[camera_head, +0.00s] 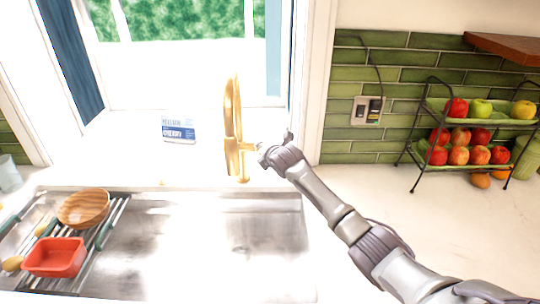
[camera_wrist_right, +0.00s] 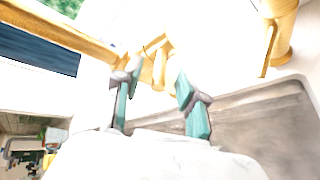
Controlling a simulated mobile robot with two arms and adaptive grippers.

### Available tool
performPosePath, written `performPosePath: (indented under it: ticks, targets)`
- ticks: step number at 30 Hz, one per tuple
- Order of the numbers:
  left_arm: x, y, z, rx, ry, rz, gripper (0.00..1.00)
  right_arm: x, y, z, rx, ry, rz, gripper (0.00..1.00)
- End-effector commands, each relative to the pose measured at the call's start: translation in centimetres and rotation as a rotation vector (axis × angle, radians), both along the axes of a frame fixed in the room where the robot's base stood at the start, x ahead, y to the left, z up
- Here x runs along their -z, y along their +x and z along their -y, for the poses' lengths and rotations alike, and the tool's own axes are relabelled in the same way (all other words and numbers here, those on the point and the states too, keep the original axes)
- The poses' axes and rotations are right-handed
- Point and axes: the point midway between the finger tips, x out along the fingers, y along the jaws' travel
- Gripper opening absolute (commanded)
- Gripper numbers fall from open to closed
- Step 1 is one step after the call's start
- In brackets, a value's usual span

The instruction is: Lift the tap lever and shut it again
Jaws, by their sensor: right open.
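The gold tap (camera_head: 232,110) stands upright behind the sink, and its side lever (camera_head: 249,146) sticks out to the right near its base. My right gripper (camera_head: 262,152) is at the lever's outer end, with its arm reaching in from the right. In the right wrist view my right gripper (camera_wrist_right: 156,76) is open, its teal fingers apart. A gold piece (camera_wrist_right: 158,62), seemingly the lever, shows between and just beyond the fingertips. I cannot tell if it touches them. The lever's exact tilt is too small to tell. My left gripper is not in view.
The steel sink (camera_head: 243,250) is in front of the tap. A drying rack at left holds a wooden bowl (camera_head: 84,208) and a red dish (camera_head: 55,257). A small blue-and-white box (camera_head: 179,127) stands left of the tap. A fruit rack (camera_head: 410,158) stands at right.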

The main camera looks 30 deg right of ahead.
Motion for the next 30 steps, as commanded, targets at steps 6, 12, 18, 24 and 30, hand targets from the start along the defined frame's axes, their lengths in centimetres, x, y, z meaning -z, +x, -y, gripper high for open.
performPosePath:
  ticks: [6,12,18,24,30]
  targets:
    - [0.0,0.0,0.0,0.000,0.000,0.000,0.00,-1.8,-3.7,-0.3,-0.002,-0.001,0.000,0.41]
    - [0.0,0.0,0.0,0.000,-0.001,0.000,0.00,-3.2,-6.5,-0.7,-0.001,0.000,0.000,0.41]
    - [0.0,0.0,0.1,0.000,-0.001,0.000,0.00,-3.8,-7.8,-0.9,-0.001,0.001,-0.002,0.41]
    - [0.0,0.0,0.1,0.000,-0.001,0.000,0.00,-3.9,-7.9,-0.9,-0.001,0.002,-0.002,0.41]
    - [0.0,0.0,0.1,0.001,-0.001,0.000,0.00,-3.9,-7.9,-0.9,-0.001,0.002,-0.002,0.41]
